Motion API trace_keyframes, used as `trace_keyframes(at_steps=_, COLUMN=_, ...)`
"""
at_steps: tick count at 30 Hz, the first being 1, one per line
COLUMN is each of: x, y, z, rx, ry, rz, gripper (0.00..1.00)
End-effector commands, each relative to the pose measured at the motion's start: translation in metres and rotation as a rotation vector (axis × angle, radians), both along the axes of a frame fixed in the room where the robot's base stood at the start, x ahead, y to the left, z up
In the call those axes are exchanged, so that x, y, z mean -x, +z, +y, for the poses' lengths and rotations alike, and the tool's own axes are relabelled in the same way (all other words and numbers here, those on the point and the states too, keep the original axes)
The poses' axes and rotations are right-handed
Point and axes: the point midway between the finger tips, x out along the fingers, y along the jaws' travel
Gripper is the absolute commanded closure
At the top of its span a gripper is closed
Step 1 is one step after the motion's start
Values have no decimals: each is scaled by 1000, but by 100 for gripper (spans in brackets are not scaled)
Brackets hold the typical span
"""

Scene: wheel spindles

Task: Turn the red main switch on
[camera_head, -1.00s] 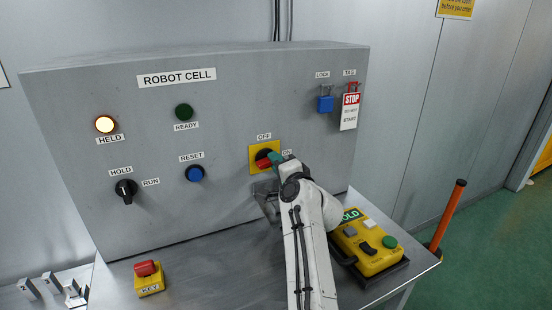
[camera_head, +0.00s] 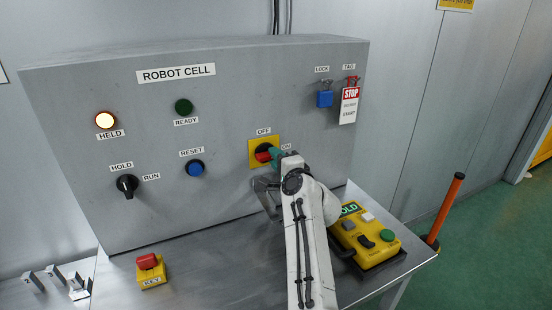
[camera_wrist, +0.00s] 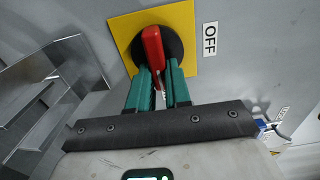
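The red main switch (camera_head: 263,157) sits on a yellow plate (camera_head: 253,163) on the grey panel, with an OFF label (camera_head: 263,131) above it and an ON label (camera_head: 285,147) to its right. Its handle lies nearly level, one end toward ON. In the wrist view the red handle (camera_wrist: 153,47) runs down between the two green fingers of my gripper (camera_wrist: 159,76). The fingers flank it closely and appear closed on it. In the head view my gripper (camera_head: 275,154) reaches the switch from the right, and my arm hides part of the panel below.
A blue padlock (camera_head: 325,99) and a STOP tag (camera_head: 349,105) hang at the upper right. A yellow pendant (camera_head: 372,245) lies right of my arm. A key box (camera_head: 151,271) stands at the front left. The HELD lamp (camera_head: 106,120) is lit; the READY lamp (camera_head: 184,106) is dark.

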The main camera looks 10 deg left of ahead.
Motion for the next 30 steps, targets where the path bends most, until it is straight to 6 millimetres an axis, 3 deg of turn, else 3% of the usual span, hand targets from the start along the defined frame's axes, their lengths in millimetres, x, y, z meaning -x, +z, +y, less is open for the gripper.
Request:
trace_keyframes(at_steps=8, x=0, y=-1, z=-1, rx=1, ry=-1, rz=0, gripper=57)
trace_keyframes(at_steps=20, x=7, y=-1, z=-5, rx=1, ry=0, rz=-2, gripper=57)
trace_keyframes(at_steps=30, x=46, y=-2, z=-31, rx=2, ry=-1, rz=-2, gripper=57)
